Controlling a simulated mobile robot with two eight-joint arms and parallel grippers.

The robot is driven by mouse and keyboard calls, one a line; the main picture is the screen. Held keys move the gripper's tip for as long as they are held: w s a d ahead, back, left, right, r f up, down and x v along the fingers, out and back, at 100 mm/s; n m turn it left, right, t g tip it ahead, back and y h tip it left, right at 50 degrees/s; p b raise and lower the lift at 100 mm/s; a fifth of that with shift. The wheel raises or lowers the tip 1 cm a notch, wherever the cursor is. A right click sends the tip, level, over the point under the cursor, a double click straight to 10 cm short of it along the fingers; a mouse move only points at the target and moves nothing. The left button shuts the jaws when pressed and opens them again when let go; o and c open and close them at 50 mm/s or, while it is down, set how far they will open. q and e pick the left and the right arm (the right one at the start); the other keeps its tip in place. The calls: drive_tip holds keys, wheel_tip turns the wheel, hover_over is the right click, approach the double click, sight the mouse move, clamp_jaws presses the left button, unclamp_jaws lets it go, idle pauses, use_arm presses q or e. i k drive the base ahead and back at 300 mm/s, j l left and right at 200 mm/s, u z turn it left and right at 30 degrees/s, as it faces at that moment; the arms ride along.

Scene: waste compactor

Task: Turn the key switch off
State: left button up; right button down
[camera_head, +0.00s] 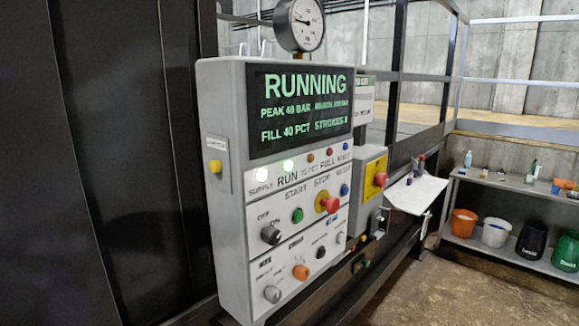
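The grey control panel (225,160) stands in the middle of the head view, turned to the right. A dark rotary switch (270,236) sits on its lower left face under the labels OFF and ON. It looks like the key switch; a key in it is too small to make out. ON is beside its upper right, and its exact angle is unclear. The display (300,110) reads RUNNING, and the SUPPLY and RUN lamps are lit. Neither of my grippers is in view.
A green start button (297,215) and red stop button (331,204) are right of the switch. Several knobs, including an orange one (300,272), sit below. A shelf (500,248) holds buckets.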

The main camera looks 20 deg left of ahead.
sight(271, 236)
drive_tip(key=i+l+u, duration=0.15)
drive_tip(key=u, duration=0.25)
drive_tip(key=i+l+u, duration=0.1)
drive_tip(key=l+u, duration=0.2)
drive_tip(key=u, duration=0.15)
